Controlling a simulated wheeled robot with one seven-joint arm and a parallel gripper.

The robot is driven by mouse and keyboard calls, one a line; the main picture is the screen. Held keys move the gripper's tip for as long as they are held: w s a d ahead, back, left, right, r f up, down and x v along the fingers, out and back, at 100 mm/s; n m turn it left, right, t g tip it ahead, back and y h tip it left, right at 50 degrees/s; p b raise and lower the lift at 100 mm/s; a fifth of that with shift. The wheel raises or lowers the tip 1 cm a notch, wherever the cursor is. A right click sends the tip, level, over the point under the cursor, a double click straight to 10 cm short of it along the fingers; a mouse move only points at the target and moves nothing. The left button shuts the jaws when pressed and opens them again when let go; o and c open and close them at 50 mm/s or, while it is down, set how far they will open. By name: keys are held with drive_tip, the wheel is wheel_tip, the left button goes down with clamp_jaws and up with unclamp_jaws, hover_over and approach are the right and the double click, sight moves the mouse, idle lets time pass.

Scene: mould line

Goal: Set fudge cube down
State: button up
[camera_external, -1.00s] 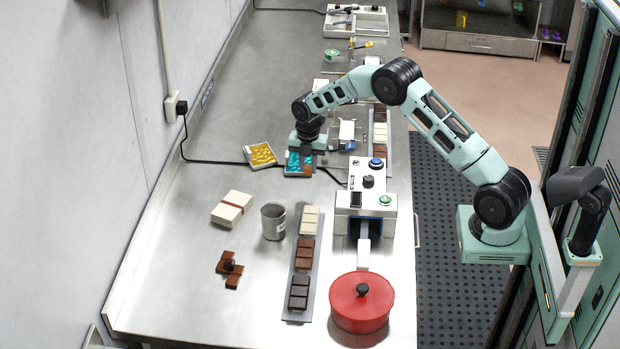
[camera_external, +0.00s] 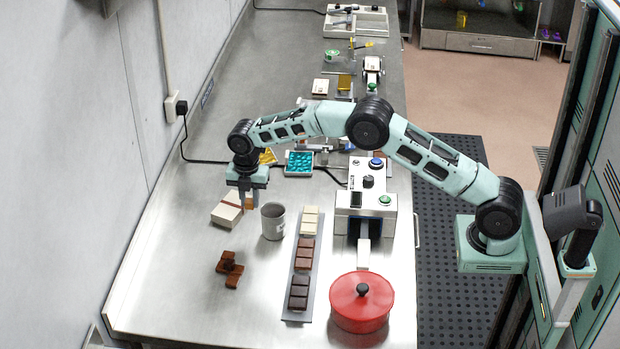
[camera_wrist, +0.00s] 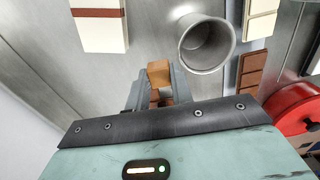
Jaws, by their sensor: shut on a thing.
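The fudge cube (camera_wrist: 159,72) is a small caramel-brown block between my fingertips in the wrist view. My gripper (camera_wrist: 158,85) is shut on it. In the external view my gripper (camera_external: 248,203) points down beside the cream box (camera_external: 227,213) and left of the grey metal cup (camera_external: 272,221); its fingers overlap the box's right end there. The cube is largely hidden by the fingers in that view. In the wrist view the cream box (camera_wrist: 99,32) and the open cup (camera_wrist: 206,46) lie ahead, apart from the cube. The height above the bench is hard to tell.
Brown chocolate pieces (camera_external: 230,268) lie in front of the box. A grey strip with chocolate bars (camera_external: 299,290), a red lidded pot (camera_external: 361,302) and a white machine (camera_external: 365,203) stand to the right. Bare steel bench lies around the brown pieces.

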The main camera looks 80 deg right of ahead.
drive_tip(key=w+a+b, duration=0.1)
drive_tip(key=w+a, duration=0.3)
drive_tip(key=a, duration=0.9)
hover_over(222, 304)
drive_tip(key=shift+n, duration=0.3)
wheel_tip(222, 304, down, 5)
drive_tip(key=shift+a+f, duration=0.1)
drive_tip(key=shift+f+p, duration=0.4)
drive_tip(key=shift+f, duration=1.85)
drive_tip(key=shift+f, duration=0.15)
drive_tip(key=o, duration=0.9)
drive_tip(key=shift+o, duration=0.2)
